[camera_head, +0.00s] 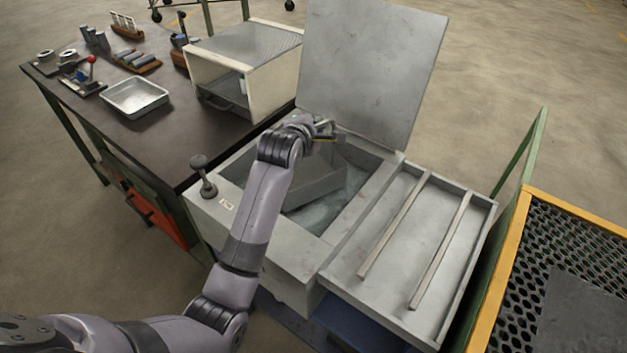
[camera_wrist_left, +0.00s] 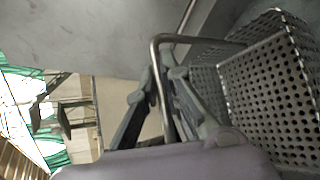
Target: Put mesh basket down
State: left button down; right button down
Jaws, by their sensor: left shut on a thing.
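The mesh basket (camera_wrist_left: 262,92) is a perforated grey metal box with a bent rod handle (camera_wrist_left: 158,72). It fills the right side of the left wrist view and looks tilted there. My left gripper (camera_wrist_left: 165,88) is shut on the handle, with its fingers on either side of the rod. In the head view my left gripper (camera_head: 326,133) is above the far part of the open grey tank (camera_head: 252,163), near its raised lid (camera_head: 370,65). I cannot clearly make out the basket in the head view. Whether it touches the tank bottom cannot be told. My right gripper is not in view.
A drain tray (camera_head: 392,225) with two rails adjoins the tank on the right. A dark workbench (camera_head: 150,125) on the left carries a shallow metal pan (camera_head: 135,97) and a box-shaped furnace (camera_head: 243,60). A yellow-framed perforated platform (camera_head: 512,245) stands at the right.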

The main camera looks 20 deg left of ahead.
pick_arm(q)
send_near(322, 163)
jog(key=x, duration=0.5)
jog(key=shift+r, duration=0.1)
jog(key=c, duration=2.2)
grip_release()
jog(key=shift+f, duration=0.2)
jog(key=o, duration=0.4)
jog(key=shift+o, duration=0.2)
jog(key=shift+s+r, duration=0.1)
jog(key=shift+r, duration=0.1)
jog(key=v, duration=1.2)
jog(key=shift+a, duration=0.1)
